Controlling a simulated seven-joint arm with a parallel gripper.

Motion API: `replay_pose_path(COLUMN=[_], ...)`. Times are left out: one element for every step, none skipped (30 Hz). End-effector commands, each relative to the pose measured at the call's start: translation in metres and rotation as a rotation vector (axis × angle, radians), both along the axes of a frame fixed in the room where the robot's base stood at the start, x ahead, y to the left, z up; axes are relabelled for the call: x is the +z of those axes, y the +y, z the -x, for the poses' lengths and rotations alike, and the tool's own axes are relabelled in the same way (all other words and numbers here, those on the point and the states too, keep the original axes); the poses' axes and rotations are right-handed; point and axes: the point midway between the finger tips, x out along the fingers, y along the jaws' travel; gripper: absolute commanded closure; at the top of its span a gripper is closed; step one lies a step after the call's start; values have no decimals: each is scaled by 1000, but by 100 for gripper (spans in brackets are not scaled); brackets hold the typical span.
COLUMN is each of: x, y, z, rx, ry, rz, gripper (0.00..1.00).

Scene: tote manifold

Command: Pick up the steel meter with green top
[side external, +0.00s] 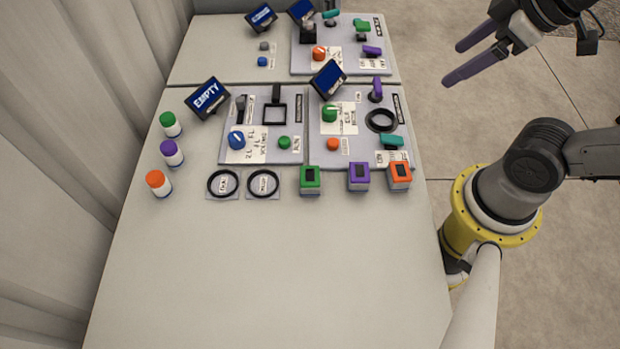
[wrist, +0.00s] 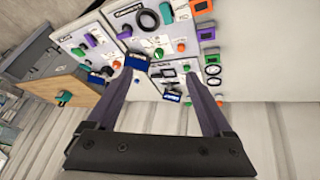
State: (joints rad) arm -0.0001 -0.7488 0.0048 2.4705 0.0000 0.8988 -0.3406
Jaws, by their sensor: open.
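The steel meter with green top (side external: 309,180) stands on the near part of the table, left of a purple-topped meter (side external: 358,177) and an orange-topped meter (side external: 399,177). It also shows small near the top of the wrist view (wrist: 207,33). My gripper (side external: 455,64) is open and empty, with its purple-grey fingers apart. In the side view it hangs at the upper right, beyond the table's right edge and well away from the meter. In the wrist view its fingers (wrist: 161,74) reach up from the bottom, with the panels beyond them.
Control panels (side external: 262,155) with knobs, rings and tilted screens (side external: 208,97) fill the table's far part. Two black rings (side external: 223,183) lie left of the green meter. Green, purple and orange capped bottles (side external: 158,183) stand at the left. The near table (side external: 260,270) is clear.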

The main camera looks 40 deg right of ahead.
Motion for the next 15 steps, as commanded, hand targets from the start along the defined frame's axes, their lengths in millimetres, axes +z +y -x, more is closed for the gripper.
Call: replay_pose_path(x=[7, 9, 12, 14, 16, 17, 18, 18, 17, 16, 13, 9, 5, 0, -9], y=[0, 1, 3, 5, 7, 11, 14, 18, 24, 30, 36, 45, 54, 63, 76], z=[-7, -12, -19, -25, -31, -40, -47, -55, -65, -73, -82, -93, -102, -111, -122], rx=[95, 161, 253, 322, 395, 495, 571, 651, 758, 843, 926, 1044, 1135, 1227, 1350], ry=[-6, -3, 3, 7, 14, 25, 33, 42, 55, 64, 74, 88, 100, 111, 127], rz=[54, 89, 134, 168, 200, 244, 276, 306, 346, 375, 402, 437, 462, 486, 513], gripper=[15, 15, 15, 15, 15, 15, 15, 15, 15, 15, 15, 15, 15, 15, 15])
